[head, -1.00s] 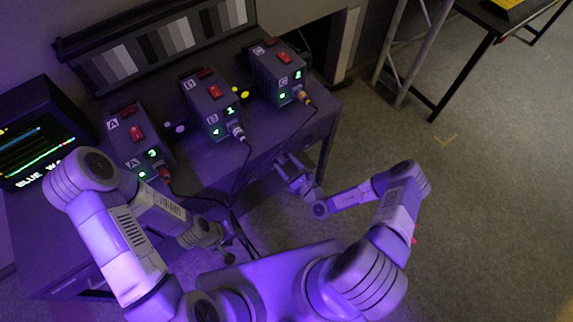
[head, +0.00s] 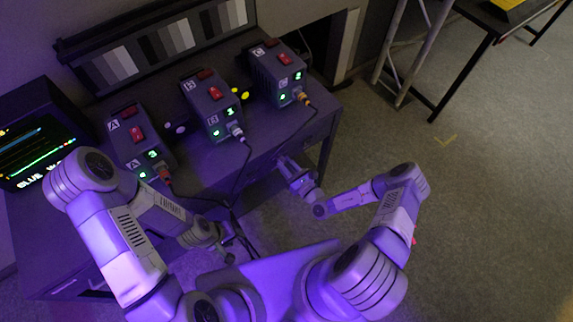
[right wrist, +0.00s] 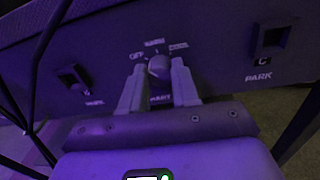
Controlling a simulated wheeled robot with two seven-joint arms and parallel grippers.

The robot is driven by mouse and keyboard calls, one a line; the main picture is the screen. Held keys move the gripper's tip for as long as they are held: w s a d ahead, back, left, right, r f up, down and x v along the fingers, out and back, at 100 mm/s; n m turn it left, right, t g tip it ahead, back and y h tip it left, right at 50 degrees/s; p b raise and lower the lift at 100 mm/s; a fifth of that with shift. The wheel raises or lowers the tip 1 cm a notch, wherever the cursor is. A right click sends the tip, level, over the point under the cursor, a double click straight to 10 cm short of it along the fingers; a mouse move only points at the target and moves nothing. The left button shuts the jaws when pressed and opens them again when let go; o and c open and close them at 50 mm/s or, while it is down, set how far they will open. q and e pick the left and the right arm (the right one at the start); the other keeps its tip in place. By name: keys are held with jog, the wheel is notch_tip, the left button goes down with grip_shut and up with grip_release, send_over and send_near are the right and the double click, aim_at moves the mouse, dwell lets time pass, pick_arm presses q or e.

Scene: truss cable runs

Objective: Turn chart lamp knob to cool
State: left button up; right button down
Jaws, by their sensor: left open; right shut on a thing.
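The chart lamp knob (right wrist: 159,68) is a small round grey knob on the desk's front panel in the right wrist view. The blurred word below it looks like CHART. Small labels stand around it: OFF at left, one above and one at right, both too blurred to read surely. My right gripper (right wrist: 158,88) is shut on the knob, a finger on each side. The knob's pointer direction is hard to tell. In the head view my right gripper (head: 283,163) is at the desk front, the knob hidden. My left gripper (head: 230,250) is open, low before the desk.
Cables hang at the panel's left. Boxes A (head: 137,140), B (head: 212,105) and C (head: 277,73) stand on the desk.

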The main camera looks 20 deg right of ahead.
jog(key=m, duration=0.4)
jog(key=shift+m, duration=0.3)
jog(key=m, duration=0.4)
jog(key=shift+f+m, duration=0.1)
jog(key=shift+m, duration=0.2)
jog(key=m, duration=0.4)
jog(key=shift+f+m+t, duration=0.1)
jog(key=shift+m+t, duration=0.2)
jog(key=shift+m, duration=0.1)
jog(key=shift+m+h, duration=0.3)
jog(key=shift+m, duration=2.1)
jog(key=c, duration=0.8)
grip_release()
jog(key=shift+c, duration=0.2)
jog(key=v, duration=0.7)
jog(key=shift+s, duration=0.25)
